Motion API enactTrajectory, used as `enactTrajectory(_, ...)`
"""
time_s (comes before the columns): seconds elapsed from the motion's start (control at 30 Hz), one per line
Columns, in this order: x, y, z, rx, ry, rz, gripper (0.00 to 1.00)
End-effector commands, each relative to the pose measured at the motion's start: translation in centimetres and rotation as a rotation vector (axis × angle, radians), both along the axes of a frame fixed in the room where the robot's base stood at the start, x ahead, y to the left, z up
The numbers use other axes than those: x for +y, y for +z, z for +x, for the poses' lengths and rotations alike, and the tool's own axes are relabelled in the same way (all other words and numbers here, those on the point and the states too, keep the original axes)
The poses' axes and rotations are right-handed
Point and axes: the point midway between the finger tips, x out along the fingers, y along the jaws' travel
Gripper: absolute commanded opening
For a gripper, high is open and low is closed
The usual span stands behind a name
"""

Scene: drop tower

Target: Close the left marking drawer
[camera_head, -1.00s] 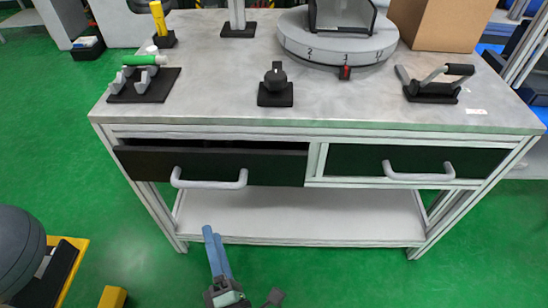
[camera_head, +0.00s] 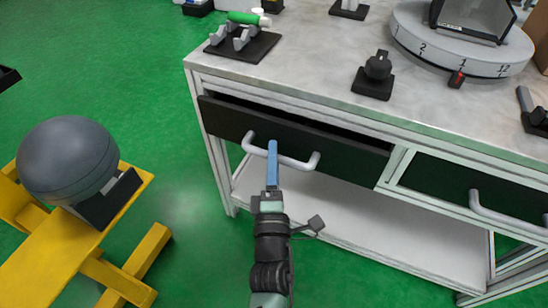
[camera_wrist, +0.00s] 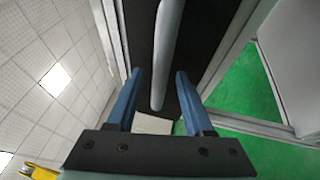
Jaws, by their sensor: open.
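The left drawer (camera_head: 315,137) has a black front and stands a little out from the bench frame, with a dark gap along its top edge. Its grey bar handle (camera_head: 294,163) is on the front. My gripper (camera_head: 272,145) is in front of this drawer, its blue fingers overlapping the handle in the head view. In the wrist view, the open fingers (camera_wrist: 158,74) are apart, and the handle (camera_wrist: 167,45) shows between them against the black front (camera_wrist: 205,35). I cannot tell whether they touch it.
The right drawer (camera_head: 450,184) is flush with the frame. The grey benchtop (camera_head: 310,60) holds a green tool (camera_head: 247,19), a black knob (camera_head: 377,67) and a numbered turntable (camera_head: 420,50). A yellow stand (camera_head: 60,258) with a dark ball (camera_head: 67,160) is at left. Green floor lies between.

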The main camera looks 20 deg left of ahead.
Motion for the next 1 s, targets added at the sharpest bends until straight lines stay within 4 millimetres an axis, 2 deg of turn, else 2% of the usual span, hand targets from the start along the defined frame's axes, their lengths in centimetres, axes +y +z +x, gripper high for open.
enactTrajectory(0.13,0.30,0.10,0.67,0.001,0.001,-0.001,0.52)
enactTrajectory(0.4,0.31,0.16,0.76,0.001,0.000,0.000,0.52)
enactTrajectory(0.47,0.31,0.16,0.75,0.001,0.000,0.000,0.43)
enactTrajectory(0.7,0.30,0.15,0.74,0.001,0.000,0.000,0.00)
enactTrajectory(1.0,0.29,0.14,0.73,0.001,0.000,-0.001,0.00)
